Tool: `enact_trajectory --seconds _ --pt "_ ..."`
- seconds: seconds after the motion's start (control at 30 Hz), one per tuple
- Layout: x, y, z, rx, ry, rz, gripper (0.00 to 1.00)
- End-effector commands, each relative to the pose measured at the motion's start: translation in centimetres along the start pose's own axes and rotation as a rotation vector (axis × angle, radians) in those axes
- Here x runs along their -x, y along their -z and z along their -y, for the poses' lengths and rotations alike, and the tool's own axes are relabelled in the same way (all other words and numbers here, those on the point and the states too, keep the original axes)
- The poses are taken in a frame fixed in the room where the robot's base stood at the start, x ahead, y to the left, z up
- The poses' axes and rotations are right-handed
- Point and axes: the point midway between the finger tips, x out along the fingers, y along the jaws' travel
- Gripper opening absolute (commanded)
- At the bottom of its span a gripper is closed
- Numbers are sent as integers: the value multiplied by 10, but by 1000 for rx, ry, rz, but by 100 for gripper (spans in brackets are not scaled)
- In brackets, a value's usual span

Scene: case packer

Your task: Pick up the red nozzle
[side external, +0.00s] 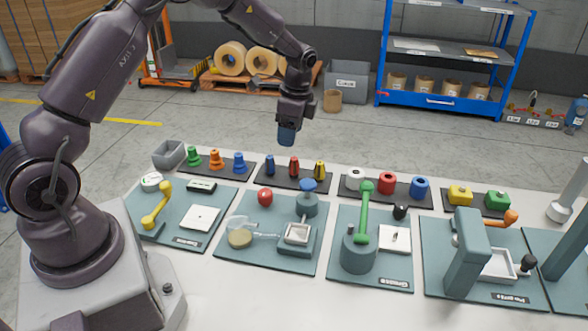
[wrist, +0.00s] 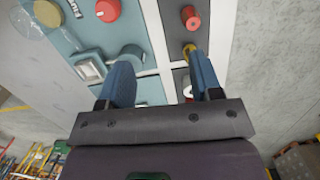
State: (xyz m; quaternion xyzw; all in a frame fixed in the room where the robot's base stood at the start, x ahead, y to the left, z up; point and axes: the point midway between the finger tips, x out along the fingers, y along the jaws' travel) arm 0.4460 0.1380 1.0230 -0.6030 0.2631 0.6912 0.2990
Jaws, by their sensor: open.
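The red nozzle (side external: 294,167) stands upright on a dark tray (side external: 310,187), between a blue nozzle (side external: 270,165) and a yellow nozzle (side external: 320,169). In the wrist view the red nozzle (wrist: 190,17) shows near the top edge, with the yellow nozzle (wrist: 189,50) close to the right finger. My gripper (side external: 286,136) hangs in the air above the tray with its blue fingers pointing down. In the wrist view the two fingers of my gripper (wrist: 160,62) are apart with nothing between them.
Trays with green, orange and blue pieces (side external: 215,160) and with white, red and blue cylinders (side external: 387,183) flank the nozzle tray. The air around my gripper is clear.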

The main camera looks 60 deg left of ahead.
Motion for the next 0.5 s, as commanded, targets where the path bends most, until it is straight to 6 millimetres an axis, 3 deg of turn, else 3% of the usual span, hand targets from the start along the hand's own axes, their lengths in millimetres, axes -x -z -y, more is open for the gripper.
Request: enact_trajectory --seconds 0.07,0.2,0.37,0.5 --pt "-11 6 19 -141 15 6 59" --pt "3 12 39 -343 74 5 59" --pt "5 12 40 -482 76 16 59" --pt "-9 12 41 -514 73 17 59"
